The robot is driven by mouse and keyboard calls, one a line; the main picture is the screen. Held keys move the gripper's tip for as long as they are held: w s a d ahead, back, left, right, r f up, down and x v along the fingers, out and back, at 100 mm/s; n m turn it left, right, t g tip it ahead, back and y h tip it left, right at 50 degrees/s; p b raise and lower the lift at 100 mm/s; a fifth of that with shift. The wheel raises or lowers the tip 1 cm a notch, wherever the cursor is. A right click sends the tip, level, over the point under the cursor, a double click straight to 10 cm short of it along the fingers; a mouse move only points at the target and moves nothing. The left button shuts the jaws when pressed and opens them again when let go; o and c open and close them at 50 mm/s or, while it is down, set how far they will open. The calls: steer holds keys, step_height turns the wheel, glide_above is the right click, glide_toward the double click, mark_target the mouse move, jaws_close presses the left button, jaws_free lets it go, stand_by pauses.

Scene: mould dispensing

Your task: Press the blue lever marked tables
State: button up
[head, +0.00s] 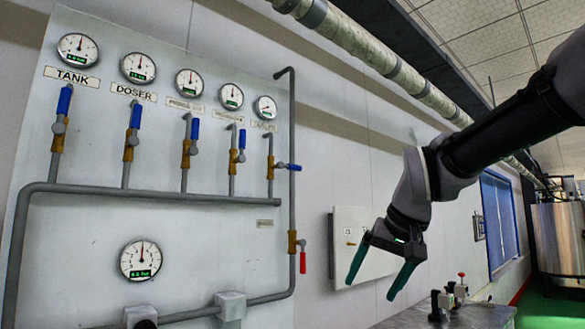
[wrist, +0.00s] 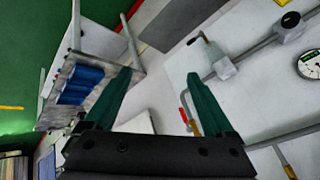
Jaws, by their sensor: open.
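The blue lever (head: 287,166) at the right end of the valve row sticks out sideways to the right, across the riser pipe. The label (head: 263,126) above its valve is too faint to read surely. The other blue levers, such as the one under DOSER (head: 136,115), stand upright. My gripper (head: 372,288) is open and empty, with dark green fingers pointing down. It is to the right of the panel and lower than the blue lever, apart from it. In the wrist view my gripper (wrist: 158,75) has nothing between its fingers; the blue lever cannot be made out there.
A red lever (head: 302,262) hangs low on the right pipe and shows in the wrist view (wrist: 195,127). A white wall box (head: 345,225) is behind my gripper. A metal bench (head: 480,317) with small fittings is at lower right. The space before the panel looks free.

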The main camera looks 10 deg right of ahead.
steer(key=c, duration=0.4)
steer(key=shift+w+a+r, duration=0.15)
steer(key=shift+a, duration=0.05)
steer(key=c, duration=0.5)
steer(key=shift+w+a+r+m+y, duration=0.3)
steer(key=shift+w+a+m+y, duration=0.1)
steer(key=shift+m, duration=0.1)
steer(key=c, duration=0.5)
steer(key=w+a+r+m+y, duration=0.1)
steer(key=w, duration=0.1)
steer(key=w+a+r+m+y, duration=0.1)
steer(key=w+r+m, duration=0.1)
steer(key=w+a+r+m+y, duration=0.1)
steer(key=w+a+r+m, duration=0.1)
steer(key=shift+w, duration=0.2)
jaws_close()
steer(key=w+d+r+m+t+y, duration=0.2)
steer(key=w+r+m+t, duration=0.2)
steer(key=w+r+m, duration=0.4)
steer(key=w+d+r+m+t+y, duration=0.1)
steer(key=w+r+m+t, duration=0.3)
steer(key=w+r+m, duration=0.4)
steer(key=w+d+m, duration=0.1)
steer(key=w+m, duration=0.2)
steer(key=w, duration=0.4)
steer(key=shift+w+d+r+m+t+y, duration=0.2)
steer(key=shift+w+d+m+t+y, duration=0.1)
steer(key=shift+d+t+y, duration=0.1)
